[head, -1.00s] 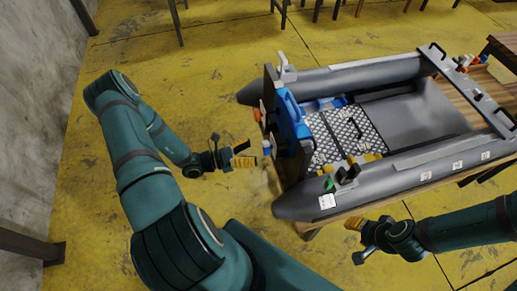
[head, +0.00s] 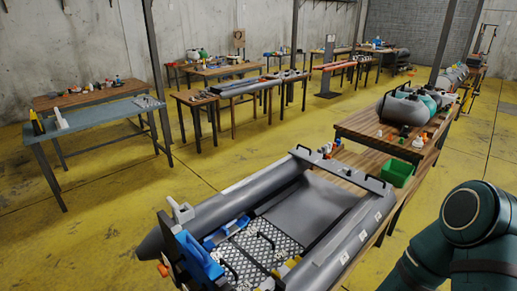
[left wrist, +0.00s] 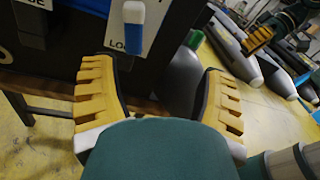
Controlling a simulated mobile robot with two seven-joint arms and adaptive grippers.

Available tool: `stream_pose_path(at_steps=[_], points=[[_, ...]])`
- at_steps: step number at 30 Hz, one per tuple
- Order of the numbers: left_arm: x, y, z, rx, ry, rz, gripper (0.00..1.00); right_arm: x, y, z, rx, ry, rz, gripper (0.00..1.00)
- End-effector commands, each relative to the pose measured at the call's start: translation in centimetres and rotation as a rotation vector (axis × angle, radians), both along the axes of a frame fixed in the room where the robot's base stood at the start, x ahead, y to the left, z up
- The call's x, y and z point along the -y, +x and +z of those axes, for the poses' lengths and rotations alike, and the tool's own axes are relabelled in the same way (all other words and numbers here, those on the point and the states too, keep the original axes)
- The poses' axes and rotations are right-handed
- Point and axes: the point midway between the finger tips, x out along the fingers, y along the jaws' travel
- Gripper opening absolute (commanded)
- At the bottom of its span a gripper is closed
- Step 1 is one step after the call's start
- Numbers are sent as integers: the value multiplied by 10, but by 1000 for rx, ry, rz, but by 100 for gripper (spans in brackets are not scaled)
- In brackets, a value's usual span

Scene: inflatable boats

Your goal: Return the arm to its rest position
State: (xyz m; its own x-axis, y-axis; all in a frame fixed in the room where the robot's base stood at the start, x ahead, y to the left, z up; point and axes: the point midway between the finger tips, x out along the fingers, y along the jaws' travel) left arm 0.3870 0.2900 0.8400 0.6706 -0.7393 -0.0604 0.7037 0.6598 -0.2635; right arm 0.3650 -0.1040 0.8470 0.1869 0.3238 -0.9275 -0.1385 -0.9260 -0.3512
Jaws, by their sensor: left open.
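My left gripper (left wrist: 160,98) is open in the left wrist view, with its yellow ribbed fingers apart and nothing visible between them. A dark panel with a blue-and-white handle (left wrist: 134,25) and a partly hidden label is just beyond it. Another yellow-fingered gripper, my right one (left wrist: 258,38), shows at the upper right; its opening is unclear. In the head view, my left arm is out of frame, and only bent links of my right arm (head: 470,225) show at the lower right. The grey inflatable boat (head: 345,250) lies at the bottom middle, with a blue part (head: 197,258) at its near end.
A wooden table (head: 365,127) beyond the boat holds a grey-and-teal bundle (head: 415,105), with a green bin (head: 397,173) beside it. A blue-grey table (head: 95,117) stands at left. More benches stand behind. Yellow floor (head: 95,235) is clear left of the boat.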

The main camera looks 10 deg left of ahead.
Motion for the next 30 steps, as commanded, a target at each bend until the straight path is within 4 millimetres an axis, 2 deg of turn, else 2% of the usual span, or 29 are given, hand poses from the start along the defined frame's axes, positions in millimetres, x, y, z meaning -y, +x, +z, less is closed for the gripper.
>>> stream_pose_path(at_steps=[1, 3, 6, 7, 9, 12, 15, 21, 26, 27, 30], points=[[24, -5, -2, -15, 38, -100, 73, 0, 0, 0, 0, 0, 0, 47], [61, -22, -10, -36, 125, -273, 73, 0, 0, 0, 0, 0, 0, 47], [106, -56, -23, -33, 295, -559, 73, 0, 0, 0, 0, 0, 0, 47], [115, -67, -27, -23, 353, -643, 73, 0, 0, 0, 0, 0, 0, 47], [131, -91, -37, 21, 495, -833, 73, 0, 0, 0, 0, 0, 0, 47], [141, -116, -49, 133, 708, -1079, 73, 0, 0, 0, 0, 0, 0, 47], [142, -126, -57, 293, 921, -1274, 73, 0, 0, 0, 0, 0, 0, 47], [149, -113, -57, 676, 1259, -1486, 73, 0, 0, 0, 0, 0, 0, 47], [168, -94, -44, 990, 1442, -1526, 73, 0, 0, 0, 0, 0, 0, 47], [169, -77, -47, 1015, 1483, -1514, 73, 0, -1, -13, -2, 0, 2, 47], [176, -53, -43, 1077, 1545, -1498, 73, -1, -4, -28, -10, 0, 7, 47]])
